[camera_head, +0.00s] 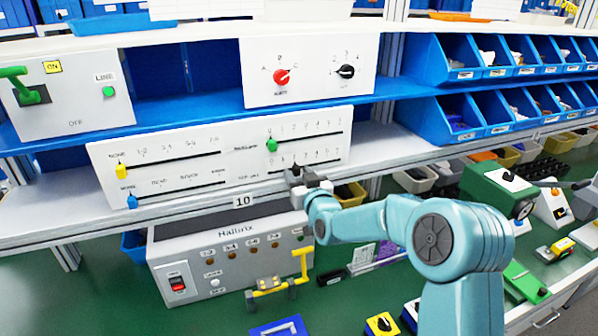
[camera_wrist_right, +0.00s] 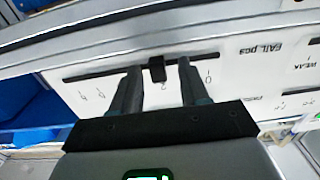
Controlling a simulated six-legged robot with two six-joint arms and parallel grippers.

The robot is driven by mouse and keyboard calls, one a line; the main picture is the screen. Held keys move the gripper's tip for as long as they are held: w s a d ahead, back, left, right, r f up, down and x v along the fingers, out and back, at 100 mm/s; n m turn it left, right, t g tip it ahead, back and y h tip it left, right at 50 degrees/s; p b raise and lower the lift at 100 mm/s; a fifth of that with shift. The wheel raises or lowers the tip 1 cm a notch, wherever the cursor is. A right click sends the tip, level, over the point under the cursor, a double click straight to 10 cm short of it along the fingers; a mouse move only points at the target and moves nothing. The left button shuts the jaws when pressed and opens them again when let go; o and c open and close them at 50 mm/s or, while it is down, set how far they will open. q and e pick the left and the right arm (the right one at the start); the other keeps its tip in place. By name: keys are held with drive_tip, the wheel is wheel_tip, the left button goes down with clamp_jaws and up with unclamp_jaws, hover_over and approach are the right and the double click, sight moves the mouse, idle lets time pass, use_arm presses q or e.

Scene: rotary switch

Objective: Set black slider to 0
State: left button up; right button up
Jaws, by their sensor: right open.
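The black slider (camera_head: 295,169) sits on the lower right track of the white slider panel (camera_head: 232,160), partly hidden by my right gripper in the head view. In the right wrist view, which is upside down, the black slider knob (camera_wrist_right: 157,68) stands beside the mark that looks like 2, with the 0 mark to the right of it. My right gripper (camera_head: 297,178) is at the panel, and its two fingers (camera_wrist_right: 158,75) are apart, one on each side of the knob. A gap shows between the knob and the fingers. My left gripper is not in view.
The green slider (camera_head: 271,145) is just above on the same panel. Yellow (camera_head: 121,171) and blue (camera_head: 132,201) sliders are at the left. A box with red and black rotary knobs (camera_head: 312,70) stands above. A shelf edge (camera_head: 210,208) runs below.

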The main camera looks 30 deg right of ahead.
drive_tip(key=shift+s+d+r, duration=0.15)
drive_tip(key=shift+s, duration=0.1)
drive_tip(key=shift+w, duration=0.2)
clamp_jaws()
drive_tip(key=shift+a+f+b, duration=0.2)
drive_tip(key=shift+a+b, duration=0.05)
drive_tip(key=shift+b, duration=0.05)
drive_tip(key=a+b, duration=0.1)
drive_tip(key=a, duration=0.1)
drive_tip(key=w+a+b, duration=0.1)
drive_tip(key=a, duration=0.1)
drive_tip(key=a+b, duration=0.1)
drive_tip(key=a, duration=0.1)
drive_tip(key=shift+w, duration=0.25)
drive_tip(key=shift+r, duration=0.1)
drive_tip(key=shift+d, duration=0.15)
drive_tip(key=shift+a, duration=0.2)
drive_tip(key=shift+c, duration=0.6)
unclamp_jaws()
drive_tip(key=shift+o, duration=0.6)
drive_tip(key=shift+a+r, duration=0.1)
